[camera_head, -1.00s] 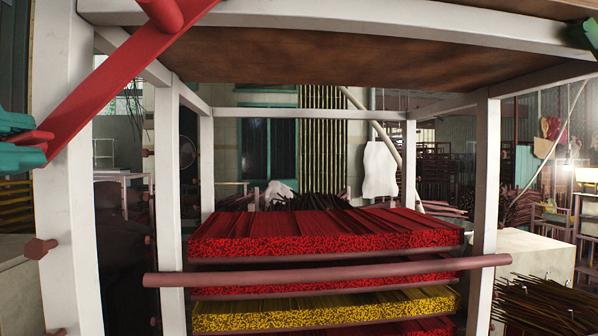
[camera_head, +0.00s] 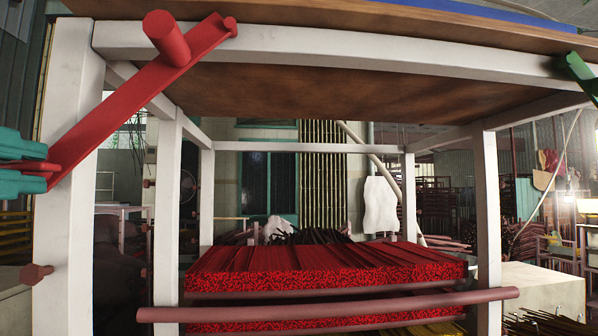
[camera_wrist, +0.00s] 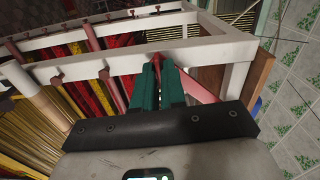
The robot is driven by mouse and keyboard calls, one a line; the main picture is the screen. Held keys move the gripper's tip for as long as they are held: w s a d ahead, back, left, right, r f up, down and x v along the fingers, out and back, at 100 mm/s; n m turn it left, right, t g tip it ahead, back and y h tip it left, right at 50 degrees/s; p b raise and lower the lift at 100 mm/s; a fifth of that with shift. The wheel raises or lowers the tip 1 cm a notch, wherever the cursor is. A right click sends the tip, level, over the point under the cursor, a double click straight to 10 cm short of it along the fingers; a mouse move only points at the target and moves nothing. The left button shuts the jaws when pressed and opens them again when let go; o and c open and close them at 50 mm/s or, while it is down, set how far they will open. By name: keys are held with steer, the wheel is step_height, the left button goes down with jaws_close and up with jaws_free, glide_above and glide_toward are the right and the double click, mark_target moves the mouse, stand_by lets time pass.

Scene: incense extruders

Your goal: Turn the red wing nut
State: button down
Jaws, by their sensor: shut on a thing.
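The red wing nut (camera_head: 135,105) shows in the head view as a long flat red bar with a round hub near its upper right end. It slants across the upper left corner of the white frame. My gripper (camera_head: 48,170) reaches in from the left edge, its teal fingers shut on the bar's lower left end. In the wrist view, my gripper's teal fingers (camera_wrist: 160,68) are close together, with a red tip between them against the white frame. The rest of the wing nut is partly hidden there by the fingers.
The white frame (camera_head: 300,50) carries a brown wooden board above. Red incense bundles (camera_head: 330,262) lie on racks inside, behind a reddish horizontal rod (camera_head: 330,304). Reddish pegs (camera_head: 36,273) stick out of the left post. A green part (camera_head: 580,75) shows at the upper right.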

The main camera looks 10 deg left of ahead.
steer(key=c, duration=1.2)
jaws_free()
steer(key=b+v, duration=0.1)
steer(key=v, duration=0.9)
steer(key=shift+s, duration=0.4)
